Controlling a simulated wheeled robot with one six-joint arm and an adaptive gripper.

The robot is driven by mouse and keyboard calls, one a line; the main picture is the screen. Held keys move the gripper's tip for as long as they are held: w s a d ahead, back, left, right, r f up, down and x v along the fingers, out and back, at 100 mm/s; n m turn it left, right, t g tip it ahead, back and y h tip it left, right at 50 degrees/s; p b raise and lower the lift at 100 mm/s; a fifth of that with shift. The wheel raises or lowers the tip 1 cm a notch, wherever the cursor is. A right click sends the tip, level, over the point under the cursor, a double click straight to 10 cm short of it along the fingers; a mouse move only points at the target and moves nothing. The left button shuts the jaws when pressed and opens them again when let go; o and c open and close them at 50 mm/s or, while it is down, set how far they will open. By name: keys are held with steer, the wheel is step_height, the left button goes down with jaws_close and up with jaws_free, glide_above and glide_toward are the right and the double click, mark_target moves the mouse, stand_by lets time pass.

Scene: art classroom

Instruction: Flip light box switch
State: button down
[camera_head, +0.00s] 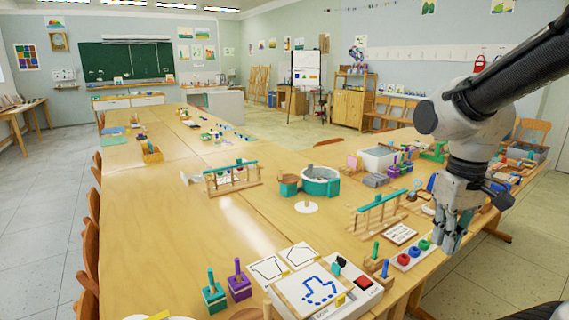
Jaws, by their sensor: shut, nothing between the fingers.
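The light box (313,291) looks to be the flat panel with a blue dashed drawing, near the front edge of the table. A dark box with a red part (363,283) adjoins its right side; this may be the switch, but its position is too small to tell. My gripper (447,246) points down at the right, fingers together and empty.
Green and purple peg blocks (239,285) stand left of the light box. White outline cards (267,269) lie behind it. A wooden rack with a teal bar (378,214) and a teal-and-white pot (320,181) stand farther back. The table (150,235) is bare at the left.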

steer(key=s+d+r+m+t, duration=0.2)
steer(key=s+d+r+t, duration=0.2)
steer(key=r, duration=0.3)
steer(key=shift+s+d+r, duration=0.3)
steer(key=shift+s+d, duration=0.1)
steer(key=shift+s, duration=0.35)
